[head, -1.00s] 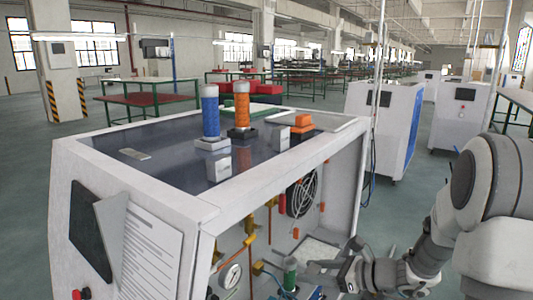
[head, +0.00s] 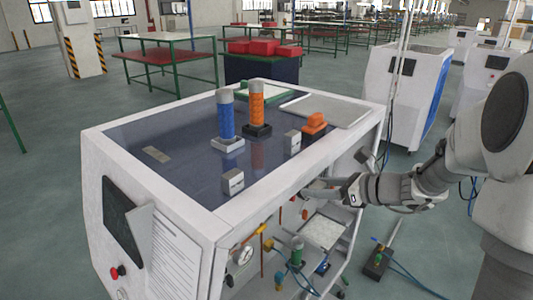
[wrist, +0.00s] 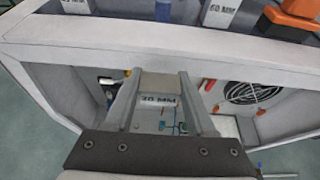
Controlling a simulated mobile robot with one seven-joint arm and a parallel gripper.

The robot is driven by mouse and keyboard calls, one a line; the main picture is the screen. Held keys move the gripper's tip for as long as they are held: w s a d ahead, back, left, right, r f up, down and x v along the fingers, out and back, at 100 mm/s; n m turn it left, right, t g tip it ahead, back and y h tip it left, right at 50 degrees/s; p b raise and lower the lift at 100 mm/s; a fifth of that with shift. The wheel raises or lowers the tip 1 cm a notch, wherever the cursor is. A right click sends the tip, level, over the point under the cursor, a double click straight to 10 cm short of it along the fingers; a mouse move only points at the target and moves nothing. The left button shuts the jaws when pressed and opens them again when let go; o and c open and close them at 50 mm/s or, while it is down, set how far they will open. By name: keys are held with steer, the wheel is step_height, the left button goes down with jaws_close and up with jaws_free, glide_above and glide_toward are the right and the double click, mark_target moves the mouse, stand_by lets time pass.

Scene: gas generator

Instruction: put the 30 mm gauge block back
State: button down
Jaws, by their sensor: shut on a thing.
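My gripper (wrist: 159,95) is shut on a small pale block, the 30 mm gauge block (wrist: 161,86), in the wrist view. The block's dark label faces the camera and its first digit is hard to read. In the head view my gripper (head: 312,190) is at the open side of the white cabinet (head: 205,225), about level with the underside of its top rim; the block is too small to make out there. On the cabinet's dark top stand two similar labelled blocks, one near the front edge (head: 233,182) and one farther back (head: 292,142). The latter reads 60 MM in the wrist view (wrist: 220,13).
A blue cylinder (head: 226,120), an orange cylinder (head: 257,105) and an orange piece (head: 315,123) stand on the top. A flat grey plate (head: 156,154) lies at left. The raised white rim (head: 290,185) lies between gripper and top. Pipes and a gauge (head: 245,254) fill the cabinet below.

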step_height(320, 180, up, 15)
steer(key=a+p, duration=0.2)
steer(key=p, duration=0.7)
glide_above(266, 169)
step_height(266, 169, down, 7)
steer(key=shift+f, duration=2.15)
steer(key=shift+w, duration=0.1)
steer(key=shift+f, duration=0.2)
steer(key=shift+c, duration=1.1)
jaws_free()
